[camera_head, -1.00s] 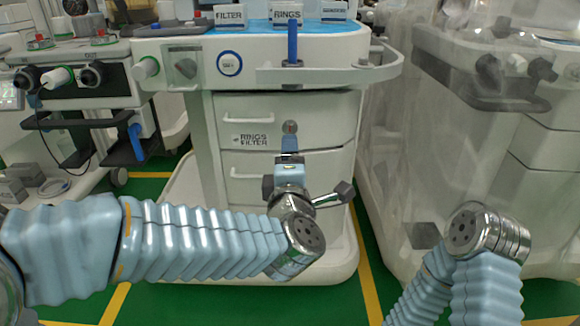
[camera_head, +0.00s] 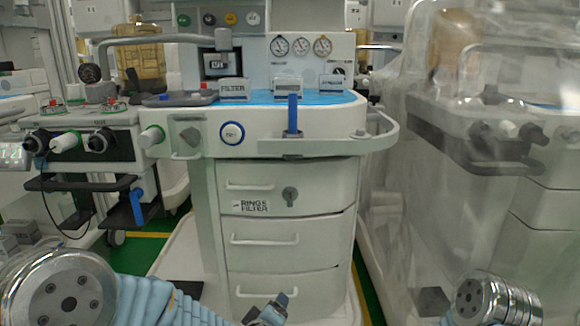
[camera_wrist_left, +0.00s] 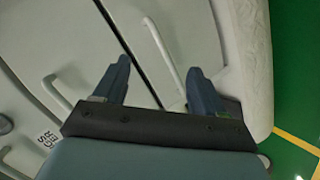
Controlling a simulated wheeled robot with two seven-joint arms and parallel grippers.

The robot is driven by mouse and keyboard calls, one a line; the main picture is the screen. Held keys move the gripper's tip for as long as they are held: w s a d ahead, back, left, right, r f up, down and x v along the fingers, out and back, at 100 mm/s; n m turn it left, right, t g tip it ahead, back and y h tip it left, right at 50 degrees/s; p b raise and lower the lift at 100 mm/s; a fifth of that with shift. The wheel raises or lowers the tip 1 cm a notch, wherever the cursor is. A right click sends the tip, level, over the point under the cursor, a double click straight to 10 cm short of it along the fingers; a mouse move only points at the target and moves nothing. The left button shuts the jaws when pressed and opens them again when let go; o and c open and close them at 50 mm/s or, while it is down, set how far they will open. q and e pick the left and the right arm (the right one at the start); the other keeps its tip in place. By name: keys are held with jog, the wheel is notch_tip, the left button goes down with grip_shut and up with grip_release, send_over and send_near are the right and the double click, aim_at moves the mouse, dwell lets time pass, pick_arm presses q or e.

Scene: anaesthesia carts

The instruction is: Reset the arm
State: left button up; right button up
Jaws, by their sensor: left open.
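My left arm comes in at the lower left in the head view. Its gripper (camera_head: 270,308) is low in front of the cart's lower drawers, only partly in view at the bottom edge. In the left wrist view the two dark blue fingers of my left gripper (camera_wrist_left: 160,82) stand apart with nothing between them. Behind them are the white drawer fronts and handles, and the gripper does not appear to hold any handle. My right arm's metal wrist joint (camera_head: 490,300) is at the lower right; its gripper fingers cannot be made out.
The white anaesthesia cart (camera_head: 375,145) stands ahead with its drawers (camera_head: 265,240) shut. Labelled boxes, such as FILTER (camera_head: 233,90), stand on its blue top. A plastic-covered cart (camera_head: 480,190) is close on the right. Another cart (camera_head: 85,150) is on the left. Green floor (camera_head: 370,290) shows between carts.

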pick_arm(q)
jog(key=s+a+f+m+g, duration=0.25)
jog(key=s+f, duration=0.25)
jog(key=f, duration=0.4)
jog(key=s+a+f+m+g, duration=0.2)
jog(key=s+a+f+g, duration=0.15)
jog(key=f, duration=0.65)
jog(key=s+a+f+m+g+h, duration=0.25)
jog(key=s+f+g, duration=0.25)
jog(key=s+f, duration=0.5)
jog(key=s+r+p, duration=0.1)
jog(key=r+p, duration=0.7)
jog(key=r, duration=0.1)
jog(key=s+d+r+p, duration=0.1)
jog(key=s+r+p, duration=0.1)
jog(key=r+p, duration=0.7)
jog(key=shift+s+r+m, duration=0.15)
jog(key=shift+s+m, duration=0.15)
jog(key=shift+m, duration=0.1)
jog(key=shift+y, duration=0.25)
